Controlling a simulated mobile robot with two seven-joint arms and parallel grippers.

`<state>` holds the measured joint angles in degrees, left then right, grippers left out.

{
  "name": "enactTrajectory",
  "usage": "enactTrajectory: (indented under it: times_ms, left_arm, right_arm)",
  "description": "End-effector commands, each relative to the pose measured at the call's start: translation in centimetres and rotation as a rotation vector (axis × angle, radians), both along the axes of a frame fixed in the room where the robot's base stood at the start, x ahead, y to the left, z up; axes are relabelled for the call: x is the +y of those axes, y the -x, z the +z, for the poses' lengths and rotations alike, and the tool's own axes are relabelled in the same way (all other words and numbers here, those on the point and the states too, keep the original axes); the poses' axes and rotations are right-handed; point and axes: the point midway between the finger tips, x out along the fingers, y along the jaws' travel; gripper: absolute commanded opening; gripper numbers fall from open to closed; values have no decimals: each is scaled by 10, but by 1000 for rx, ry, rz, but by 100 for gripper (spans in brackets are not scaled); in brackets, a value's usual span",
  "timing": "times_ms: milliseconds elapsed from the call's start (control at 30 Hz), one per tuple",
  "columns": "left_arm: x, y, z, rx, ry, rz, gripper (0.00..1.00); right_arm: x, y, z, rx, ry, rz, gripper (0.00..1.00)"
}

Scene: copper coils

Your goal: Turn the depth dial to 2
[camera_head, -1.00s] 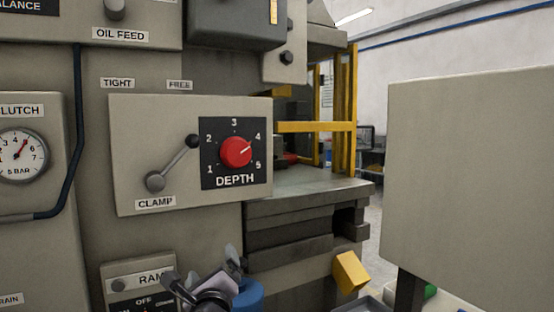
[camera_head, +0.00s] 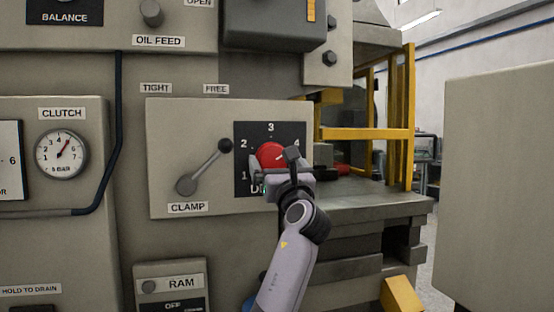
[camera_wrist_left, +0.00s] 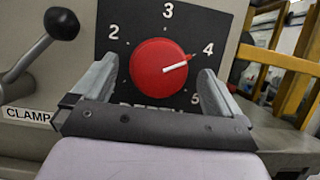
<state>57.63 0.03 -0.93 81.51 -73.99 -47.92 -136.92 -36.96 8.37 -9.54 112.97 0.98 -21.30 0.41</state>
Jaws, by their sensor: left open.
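The red depth dial (camera_head: 270,155) sits on a black plate (camera_head: 243,130) with white numbers from 1 to 5. In the left wrist view the dial (camera_wrist_left: 160,66) shows whole, and its white pointer aims toward the 4. My left gripper (camera_head: 278,164) is in front of the lower part of the dial and hides part of the plate. In the left wrist view the left gripper (camera_wrist_left: 156,84) is open, its two fingers on either side of the dial with visible gaps. I cannot tell how far the fingertips are from the plate. My right gripper is not in view.
The clamp lever (camera_head: 205,166) with its dark knob is just left of the dial plate. A yellow guard frame (camera_head: 372,134) and a grey machine table (camera_head: 370,197) are to the right. A large beige panel (camera_head: 500,180) stands at far right.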

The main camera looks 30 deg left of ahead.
Motion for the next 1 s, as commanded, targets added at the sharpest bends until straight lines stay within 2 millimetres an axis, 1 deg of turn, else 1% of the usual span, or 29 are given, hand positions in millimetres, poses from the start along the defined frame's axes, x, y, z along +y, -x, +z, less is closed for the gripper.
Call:
enactTrajectory:
  times_ms: [33, 200, 533, 567, 600, 667, 700, 1000]
  left_arm:
    - [5, -4, 4, -1, -1, 1, 100]
    - [13, -12, 8, 0, 0, -1, 100]
    - [16, -14, 8, -2, 2, -2, 100]
    - [16, -14, 8, -2, 2, -2, 94]
    - [16, -14, 8, -2, 2, -2, 80]
    - [16, -14, 8, -2, 2, -2, 61]
    - [15, -14, 8, -2, 2, -2, 55]
    - [15, -14, 8, -20, 19, -2, 55]
  right_arm:
    - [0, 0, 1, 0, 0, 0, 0]
    - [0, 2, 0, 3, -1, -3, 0]
    - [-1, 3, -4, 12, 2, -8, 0]
    - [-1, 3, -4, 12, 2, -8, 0]
    - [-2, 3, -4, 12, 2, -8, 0]
    - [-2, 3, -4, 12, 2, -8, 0]
    - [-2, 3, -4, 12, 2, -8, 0]
    - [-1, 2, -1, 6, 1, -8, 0]
